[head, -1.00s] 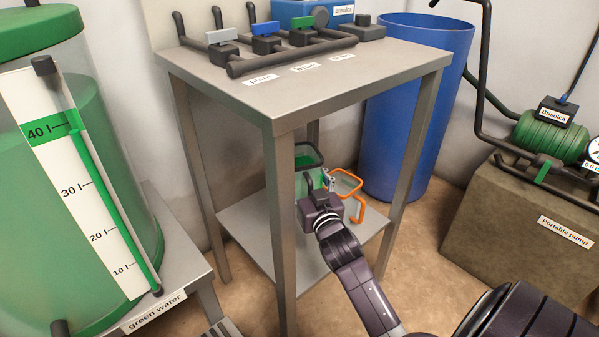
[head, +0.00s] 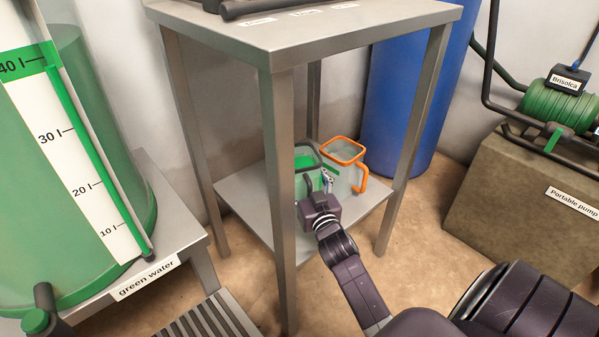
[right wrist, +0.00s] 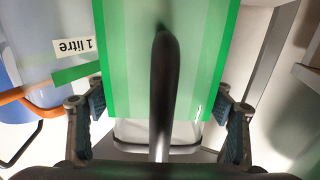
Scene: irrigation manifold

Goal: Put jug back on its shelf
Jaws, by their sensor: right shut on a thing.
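A clear jug with a dark rim and dark handle, holding green liquid, shows in the head view (head: 304,160) and fills the middle of the right wrist view (right wrist: 205,60). My right gripper (head: 326,180) is shut on this jug from the front. In the right wrist view its fingers (right wrist: 163,110) stand on both sides of the jug, with the handle between them. The jug is over the lower shelf (head: 243,190) of the metal table. Its base is mostly hidden, so I cannot tell whether it touches the shelf. My left gripper is not in view.
A table leg (head: 280,210) is close in front on the left. A blue barrel (head: 405,110) stands behind.

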